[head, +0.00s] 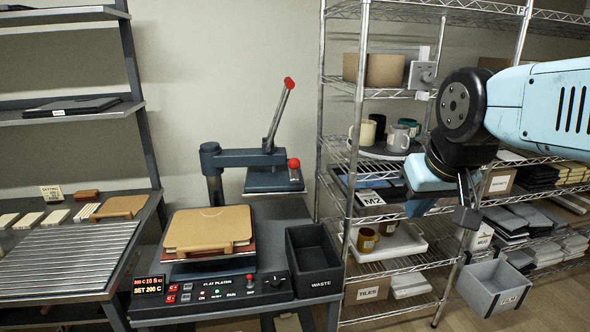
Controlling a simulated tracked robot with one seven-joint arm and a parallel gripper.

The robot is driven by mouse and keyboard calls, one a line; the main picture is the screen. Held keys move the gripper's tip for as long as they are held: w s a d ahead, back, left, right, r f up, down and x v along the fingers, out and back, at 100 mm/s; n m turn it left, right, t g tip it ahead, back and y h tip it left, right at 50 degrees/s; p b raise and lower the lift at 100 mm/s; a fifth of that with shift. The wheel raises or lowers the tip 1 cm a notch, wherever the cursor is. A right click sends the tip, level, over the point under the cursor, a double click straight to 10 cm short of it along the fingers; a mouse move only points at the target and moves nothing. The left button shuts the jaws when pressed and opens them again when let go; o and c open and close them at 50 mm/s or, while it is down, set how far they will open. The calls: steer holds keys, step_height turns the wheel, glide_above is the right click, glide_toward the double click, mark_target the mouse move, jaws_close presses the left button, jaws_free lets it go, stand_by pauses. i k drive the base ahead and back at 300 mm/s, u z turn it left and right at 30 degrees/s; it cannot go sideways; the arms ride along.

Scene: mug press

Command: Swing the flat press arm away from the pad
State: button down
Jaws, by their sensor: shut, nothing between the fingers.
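The flat press (225,292) stands on the bench left of centre. Its dark blue press arm (238,159) reaches right from a post, with the upper plate (274,181) behind and to the right of the pad, not over it. A lever with a red knob (289,84) rises from the arm, and a second red knob (293,163) sits at its front. The pad is mostly hidden under a tan board (208,228) with a handle and some reddish layers. My gripper (466,214) is shut and empty, pointing down at the right, well apart from the press.
A black waste bin (315,262) stands right of the press. A wire rack (355,160) with mugs, trays and boxes stands behind my gripper. A grey bin (494,288) is below it. A slatted surface (70,258) lies at left. The wall space above the press is clear.

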mark_target(213, 163)
steer(key=z, duration=1.25)
steer(key=i, duration=0.9)
steer(key=u, duration=2.6)
